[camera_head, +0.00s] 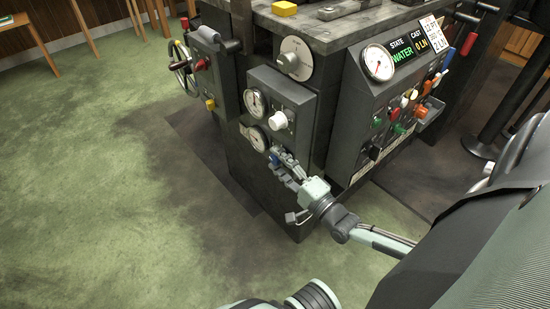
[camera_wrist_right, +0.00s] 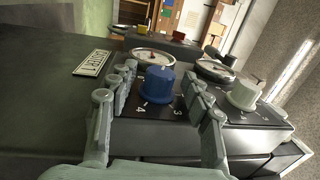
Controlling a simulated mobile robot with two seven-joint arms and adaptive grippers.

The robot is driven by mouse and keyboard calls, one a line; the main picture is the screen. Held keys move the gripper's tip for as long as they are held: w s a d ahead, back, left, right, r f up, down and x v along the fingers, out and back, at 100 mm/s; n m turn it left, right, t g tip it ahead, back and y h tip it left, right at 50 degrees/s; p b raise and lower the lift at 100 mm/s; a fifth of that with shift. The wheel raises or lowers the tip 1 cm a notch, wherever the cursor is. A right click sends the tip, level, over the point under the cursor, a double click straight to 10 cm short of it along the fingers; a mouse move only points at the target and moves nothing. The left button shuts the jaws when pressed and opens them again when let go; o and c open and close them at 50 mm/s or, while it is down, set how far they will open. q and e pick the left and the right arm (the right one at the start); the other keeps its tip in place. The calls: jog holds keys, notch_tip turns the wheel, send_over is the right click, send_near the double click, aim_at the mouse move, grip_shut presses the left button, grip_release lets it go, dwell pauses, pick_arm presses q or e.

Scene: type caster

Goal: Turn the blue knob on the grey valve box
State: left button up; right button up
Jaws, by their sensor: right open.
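The blue knob (camera_wrist_right: 157,85) stands on a dark dial plate with white numbers in the right wrist view. In the head view only a small bit of blue (camera_head: 275,159) shows by my fingers; the rest is hidden. The grey valve box (camera_head: 283,87) is on the front of the machine. My right gripper (camera_head: 283,168) is at the lower part of this box. In the wrist view its open fingers (camera_wrist_right: 160,95) stand on either side of the blue knob. I cannot tell whether they touch it. My left gripper is not in view.
A white knob (camera_head: 279,120) and a round gauge (camera_head: 256,102) sit just above my right gripper. A console (camera_head: 378,62) with several coloured levers is to the right. A handwheel (camera_head: 182,68) is on the left. Open green floor (camera_head: 90,190) lies left of the machine.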

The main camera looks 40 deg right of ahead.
jog(key=shift+w, duration=0.65)
grip_shut()
